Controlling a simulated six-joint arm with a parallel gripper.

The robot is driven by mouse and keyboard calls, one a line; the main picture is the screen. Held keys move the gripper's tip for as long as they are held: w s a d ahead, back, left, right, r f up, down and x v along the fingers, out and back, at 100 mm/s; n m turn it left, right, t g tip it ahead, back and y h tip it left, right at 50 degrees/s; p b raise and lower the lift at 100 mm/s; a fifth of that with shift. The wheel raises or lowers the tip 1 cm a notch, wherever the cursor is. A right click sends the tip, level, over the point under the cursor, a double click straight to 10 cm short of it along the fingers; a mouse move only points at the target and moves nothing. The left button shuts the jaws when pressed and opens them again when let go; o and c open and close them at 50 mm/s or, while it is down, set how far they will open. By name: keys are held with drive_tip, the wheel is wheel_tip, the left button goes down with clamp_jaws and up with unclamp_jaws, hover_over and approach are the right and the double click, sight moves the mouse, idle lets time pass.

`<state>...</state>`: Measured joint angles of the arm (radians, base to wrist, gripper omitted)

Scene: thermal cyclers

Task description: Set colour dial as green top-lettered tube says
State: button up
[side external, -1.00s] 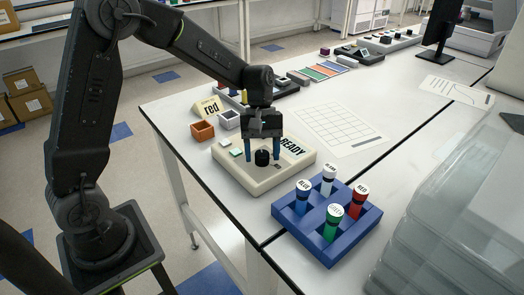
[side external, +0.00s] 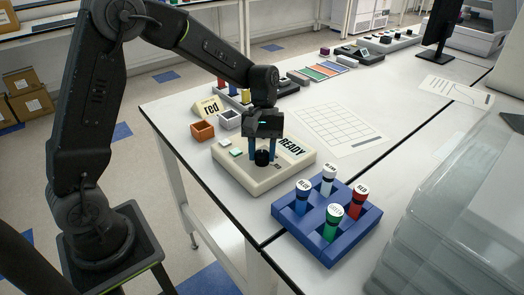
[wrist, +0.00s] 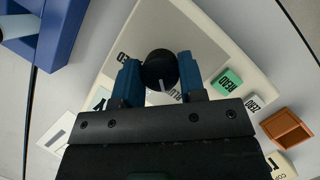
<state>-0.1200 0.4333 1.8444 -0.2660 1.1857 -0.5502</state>
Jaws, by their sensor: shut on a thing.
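The cream dial box (side external: 240,175) on the bench carries a black round dial (side external: 262,158) and the word READY. My gripper (side external: 263,154) points down over it, its blue fingers on both sides of the dial. In the wrist view my gripper (wrist: 159,78) is shut on the dial (wrist: 158,66), whose pale pointer line faces the gripper body. Letters around the dial are partly hidden by my fingers. The green tube (side external: 333,224) stands at the front of the blue rack (side external: 318,250); its white top is lettered, too small to read surely.
The rack also holds blue (side external: 303,200), white (side external: 328,182) and red (side external: 358,203) tubes. An orange bin (side external: 203,131) and a grey bin (side external: 229,119) stand behind the box. A grid sheet (side external: 338,127) lies flat to the right.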

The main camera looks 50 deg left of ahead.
drive_tip(key=m+y, duration=0.1)
drive_tip(key=m, duration=0.1)
drive_tip(key=m+g+y, duration=0.1)
drive_tip(key=m, duration=0.2)
drive_tip(key=shift+d, duration=0.1)
drive_tip(key=shift+w+m+y, duration=0.1)
drive_tip(key=shift+m+y, duration=0.7)
drive_tip(key=shift+m, duration=1.5)
drive_tip(key=o, duration=0.9)
drive_tip(key=shift+r, duration=0.1)
drive_tip(key=v, duration=1.3)
drive_tip(key=shift+w+d+r, duration=0.1)
drive_tip(key=shift+w+r, duration=0.15)
